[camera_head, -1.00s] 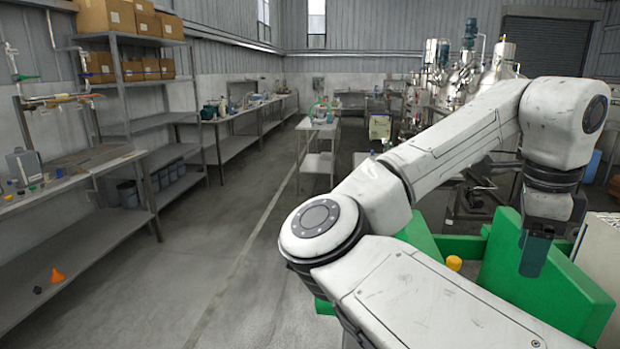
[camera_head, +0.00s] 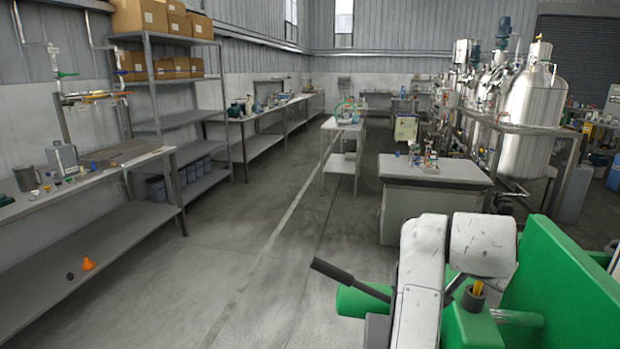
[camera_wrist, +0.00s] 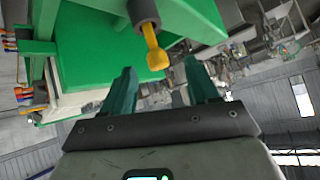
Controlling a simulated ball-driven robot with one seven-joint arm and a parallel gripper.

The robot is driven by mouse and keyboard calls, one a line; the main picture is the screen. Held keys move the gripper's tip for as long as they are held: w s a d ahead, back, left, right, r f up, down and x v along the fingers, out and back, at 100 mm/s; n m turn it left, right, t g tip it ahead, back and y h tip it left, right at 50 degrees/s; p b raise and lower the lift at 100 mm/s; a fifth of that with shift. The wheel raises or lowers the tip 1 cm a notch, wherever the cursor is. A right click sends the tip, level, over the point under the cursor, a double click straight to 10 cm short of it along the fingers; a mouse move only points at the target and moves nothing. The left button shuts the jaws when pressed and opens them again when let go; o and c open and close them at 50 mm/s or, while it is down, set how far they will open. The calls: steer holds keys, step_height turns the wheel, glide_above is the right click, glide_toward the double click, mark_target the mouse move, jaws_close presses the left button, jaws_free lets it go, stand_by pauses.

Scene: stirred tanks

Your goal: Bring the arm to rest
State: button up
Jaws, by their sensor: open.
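My arm is folded low at the bottom right of the head view, beside a green structure (camera_head: 565,285). My gripper (camera_wrist: 163,88) shows in the wrist view with its two green fingers spread apart. Nothing is held between the fingers. A yellow knob on a dark rod (camera_wrist: 155,52) shows beyond the fingers, between them in the picture; I cannot tell how far off it is. My gripper's fingers are not visible in the head view.
Shelving with cardboard boxes (camera_head: 165,18) and a long bench (camera_head: 90,178) stand at left. A grey-topped table (camera_head: 432,172) stands ahead, with steel tanks (camera_head: 530,95) at right. The floor at centre left is clear. An orange funnel (camera_head: 88,264) lies on the lower left shelf.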

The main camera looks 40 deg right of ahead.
steer(key=w+a+f+n+t+y, duration=0.1)
steer(key=a+f+n+t+y, duration=0.4)
steer(key=a+f+n, duration=1.4)
steer(key=s+a+f+m+g+y, duration=0.1)
steer(key=s+a+f+g+y, duration=0.3)
steer(key=a+f, duration=0.5)
steer(key=s+f+g, duration=0.2)
steer(key=s+f, duration=0.2)
steer(key=s, duration=0.5)
steer(key=shift+s+d+m+g, duration=0.15)
steer(key=shift+s+m+g, duration=0.15)
steer(key=shift+m, duration=0.1)
